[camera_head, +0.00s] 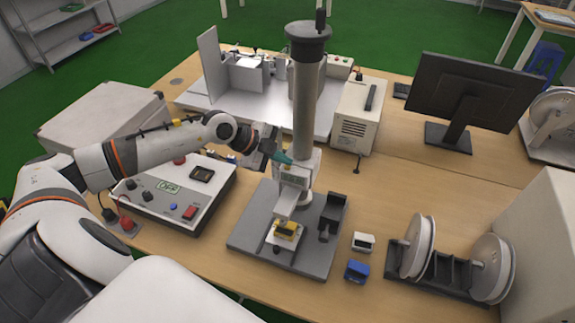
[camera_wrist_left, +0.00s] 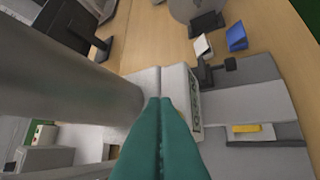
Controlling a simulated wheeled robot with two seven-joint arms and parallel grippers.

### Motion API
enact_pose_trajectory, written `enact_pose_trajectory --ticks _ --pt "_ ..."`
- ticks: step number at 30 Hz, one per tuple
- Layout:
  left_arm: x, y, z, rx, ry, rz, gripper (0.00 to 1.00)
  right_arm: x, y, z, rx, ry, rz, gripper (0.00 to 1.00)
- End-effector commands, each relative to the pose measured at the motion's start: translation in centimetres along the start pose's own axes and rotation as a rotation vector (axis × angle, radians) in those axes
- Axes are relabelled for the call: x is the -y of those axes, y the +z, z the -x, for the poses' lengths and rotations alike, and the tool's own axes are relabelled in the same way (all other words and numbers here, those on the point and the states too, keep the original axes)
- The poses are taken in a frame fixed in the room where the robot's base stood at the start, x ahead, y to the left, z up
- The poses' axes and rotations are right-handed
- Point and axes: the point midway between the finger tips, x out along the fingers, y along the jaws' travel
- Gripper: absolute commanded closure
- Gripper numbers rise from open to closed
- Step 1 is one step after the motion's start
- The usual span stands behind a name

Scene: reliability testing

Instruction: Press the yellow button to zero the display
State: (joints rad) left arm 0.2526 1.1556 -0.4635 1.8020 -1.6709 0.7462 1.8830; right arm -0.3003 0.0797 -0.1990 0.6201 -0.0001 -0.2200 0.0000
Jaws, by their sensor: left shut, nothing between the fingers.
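The test stand (camera_head: 306,100) has a tall grey column with a light measuring head carrying a small display (camera_head: 293,179). The display also shows edge-on in the left wrist view (camera_wrist_left: 195,105). My left gripper (camera_head: 283,158) is shut and empty, its teal fingertips together at the top of the measuring head. A tiny yellow spot (camera_head: 287,168), apparently the button, shows just below the fingertips. In the left wrist view the closed fingers (camera_wrist_left: 162,105) cover that area, so I cannot tell whether they touch it. My right gripper is not in view.
A yellow block (camera_head: 286,229) sits on the stand's lower stage. A control box (camera_head: 175,192) lies under my left arm. White (camera_head: 363,241) and blue (camera_head: 357,270) small blocks, a spool rack (camera_head: 436,271) and a monitor (camera_head: 466,95) are to the right.

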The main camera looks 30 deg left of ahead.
Motion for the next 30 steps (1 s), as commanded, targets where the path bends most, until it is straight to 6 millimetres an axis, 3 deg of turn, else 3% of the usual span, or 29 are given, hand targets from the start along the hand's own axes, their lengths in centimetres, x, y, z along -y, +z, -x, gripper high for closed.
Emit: enact_pose_trajectory --ticks 30 --pt "0.39 -0.36 -0.51 0.000 -0.001 0.000 1.00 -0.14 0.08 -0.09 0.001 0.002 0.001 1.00"
